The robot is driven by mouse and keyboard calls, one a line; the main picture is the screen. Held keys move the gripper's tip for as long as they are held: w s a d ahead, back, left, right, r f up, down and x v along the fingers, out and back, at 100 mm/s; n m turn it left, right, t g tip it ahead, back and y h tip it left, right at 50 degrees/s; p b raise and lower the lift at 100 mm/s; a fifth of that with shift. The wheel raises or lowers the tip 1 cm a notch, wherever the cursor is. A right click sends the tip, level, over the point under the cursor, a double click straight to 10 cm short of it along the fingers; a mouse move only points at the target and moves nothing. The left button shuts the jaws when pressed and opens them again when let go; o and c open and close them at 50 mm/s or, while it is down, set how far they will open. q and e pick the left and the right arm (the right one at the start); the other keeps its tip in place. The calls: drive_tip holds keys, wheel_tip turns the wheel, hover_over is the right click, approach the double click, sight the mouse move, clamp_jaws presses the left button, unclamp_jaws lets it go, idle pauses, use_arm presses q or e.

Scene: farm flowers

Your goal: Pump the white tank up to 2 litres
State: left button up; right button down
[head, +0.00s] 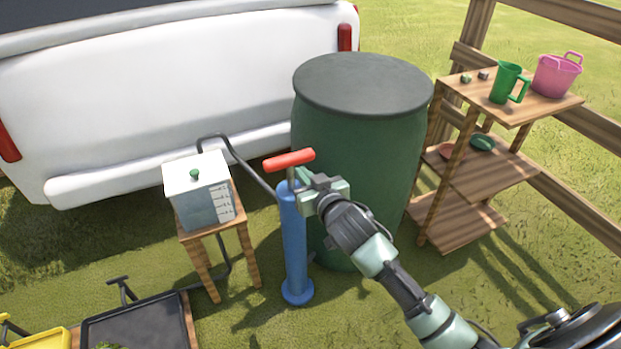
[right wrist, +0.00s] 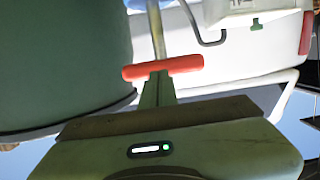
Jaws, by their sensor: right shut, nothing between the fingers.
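The white tank (head: 197,190) stands on a small wooden stool; it has a green knob on its lid and scale marks on its right face. Its lower walls look grey-blue; I cannot read the level. A blue pump (head: 294,245) stands upright beside it, with a red handle (head: 289,160) on a raised rod. A dark hose (head: 240,160) runs behind, between tank and pump. My right gripper (head: 305,178) is shut and empty, close by the pump's rod, just under the handle. The handle (right wrist: 163,68) also shows beyond the fingers (right wrist: 158,90) in the right wrist view; contact is unclear.
A green barrel (head: 350,180) stands right behind the pump. A wooden shelf (head: 480,185) at right holds a green mug (head: 507,84) and pink bucket (head: 556,77). A white vehicle (head: 150,90) is behind. A black tray (head: 140,325) lies front left.

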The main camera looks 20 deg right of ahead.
use_arm(q)
drive_tip(key=shift+s+f, duration=0.65)
drive_tip(key=shift+f, duration=0.15)
use_arm(e)
drive_tip(key=shift+v, duration=2.1)
use_arm(q)
drive_tip(key=shift+a, duration=0.1)
